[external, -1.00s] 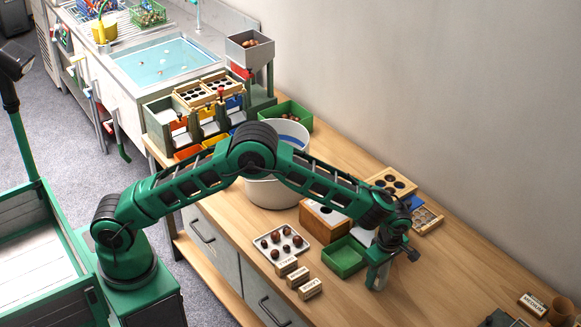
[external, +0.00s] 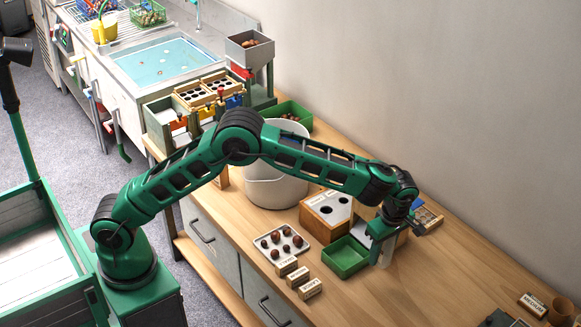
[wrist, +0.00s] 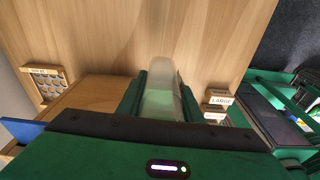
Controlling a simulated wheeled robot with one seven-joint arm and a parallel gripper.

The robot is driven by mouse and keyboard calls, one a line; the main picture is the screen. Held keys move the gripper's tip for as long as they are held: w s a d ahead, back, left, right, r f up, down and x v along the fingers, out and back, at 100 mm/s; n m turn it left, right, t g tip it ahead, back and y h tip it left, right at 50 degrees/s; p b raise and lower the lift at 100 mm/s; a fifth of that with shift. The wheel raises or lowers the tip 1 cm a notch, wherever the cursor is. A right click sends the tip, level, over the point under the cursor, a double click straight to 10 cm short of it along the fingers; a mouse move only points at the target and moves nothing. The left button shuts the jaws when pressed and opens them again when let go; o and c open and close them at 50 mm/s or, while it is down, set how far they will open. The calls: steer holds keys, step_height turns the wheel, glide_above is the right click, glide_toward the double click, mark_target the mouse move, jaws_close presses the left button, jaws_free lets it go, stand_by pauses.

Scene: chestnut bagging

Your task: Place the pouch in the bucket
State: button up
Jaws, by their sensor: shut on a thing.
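My gripper (external: 383,246) is above the table near the right side of the green tray. In the wrist view its two green fingers (wrist: 158,100) are shut on a pale, translucent pouch (wrist: 160,78), which stands out beyond the fingertips. In the external view the pouch (external: 388,256) is a small pale strip, partly hidden by the fingers. The white bucket (external: 272,187) stands on the table left of my gripper, behind my arm. My forearm crosses in front of its upper part, so its inside is mostly hidden.
A wooden box with holes (external: 318,227) and a green tray (external: 346,270) lie between gripper and bucket. A white tray of chestnuts (external: 296,252) and small label blocks (external: 309,290) are in front. The table's right part is largely clear.

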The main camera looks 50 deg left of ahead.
steer(key=s+d+r+m+t+h, duration=0.1)
steer(key=s+d+r+m, duration=0.3)
steer(key=s+r+m, duration=0.85)
steer(key=s+d+r+m+h, duration=0.1)
steer(key=s+d+r+m, duration=0.3)
steer(key=s+r+m, duration=0.9)
steer(key=w+a+m, duration=0.2)
steer(key=w+a, duration=0.7)
steer(key=w, duration=0.3)
steer(key=m+g, duration=0.1)
steer(key=m, duration=0.7)
glide_above(287, 188)
steer(key=w+a, duration=0.3)
steer(key=a, duration=0.2)
steer(key=shift+h, duration=0.4)
steer(key=f, duration=3.5)
steer(key=shift+d+f, duration=0.2)
steer(key=shift+d, duration=0.1)
